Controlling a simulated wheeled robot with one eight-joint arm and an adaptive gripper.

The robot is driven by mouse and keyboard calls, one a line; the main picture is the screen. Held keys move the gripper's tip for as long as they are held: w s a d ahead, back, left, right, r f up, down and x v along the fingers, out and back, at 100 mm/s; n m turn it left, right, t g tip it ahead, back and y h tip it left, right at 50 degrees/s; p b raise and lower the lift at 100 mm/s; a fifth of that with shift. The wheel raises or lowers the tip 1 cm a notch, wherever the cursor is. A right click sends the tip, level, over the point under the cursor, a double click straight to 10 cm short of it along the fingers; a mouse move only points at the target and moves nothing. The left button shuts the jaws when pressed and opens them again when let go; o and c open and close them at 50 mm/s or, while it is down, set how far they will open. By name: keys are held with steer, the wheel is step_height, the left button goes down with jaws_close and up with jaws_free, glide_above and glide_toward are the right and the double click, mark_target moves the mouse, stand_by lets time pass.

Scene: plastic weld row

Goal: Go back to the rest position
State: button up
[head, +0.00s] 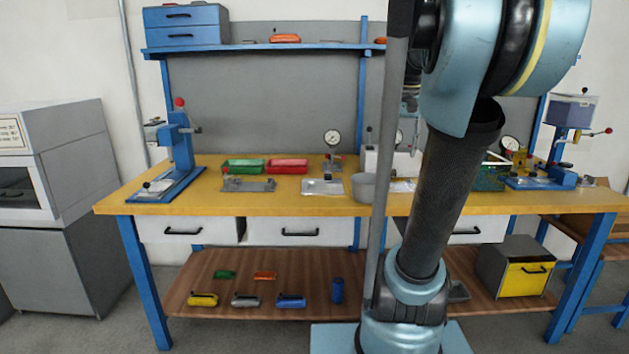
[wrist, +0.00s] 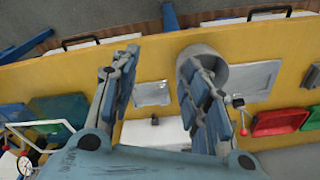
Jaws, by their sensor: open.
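My gripper (wrist: 163,62) is open in the wrist view, its two jointed fingers spread wide with nothing between them. It hangs above the yellow workbench top (wrist: 65,75). A grey cup (wrist: 205,52) shows behind the right finger; I cannot tell whether they touch. In the head view, the bench (head: 220,205) stands in front of me and my arm rises at the right of centre. The gripper is mostly hidden there behind my arm. The grey cup (head: 363,188) stands on the bench just left of my arm.
Green (head: 243,166) and red (head: 287,166) bins, a metal plate (head: 322,187) and a dial gauge (head: 332,138) are on the bench. Blue presses stand at the left (head: 178,150) and right (head: 550,175). The lower shelf (head: 225,285) holds small parts and a yellow-fronted box (head: 527,279).

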steer(key=s+a+f+n, duration=0.2)
steer(key=s+a+f, duration=0.1)
steer(key=s+f, duration=0.6)
steer(key=s+a+f+n, duration=0.2)
steer(key=s+a+f, duration=0.2)
steer(key=s+f, duration=0.5)
step_height(320, 180, down, 8)
steer(key=shift+s+f+n+t, duration=0.2)
steer(key=shift+s+n+t, duration=0.2)
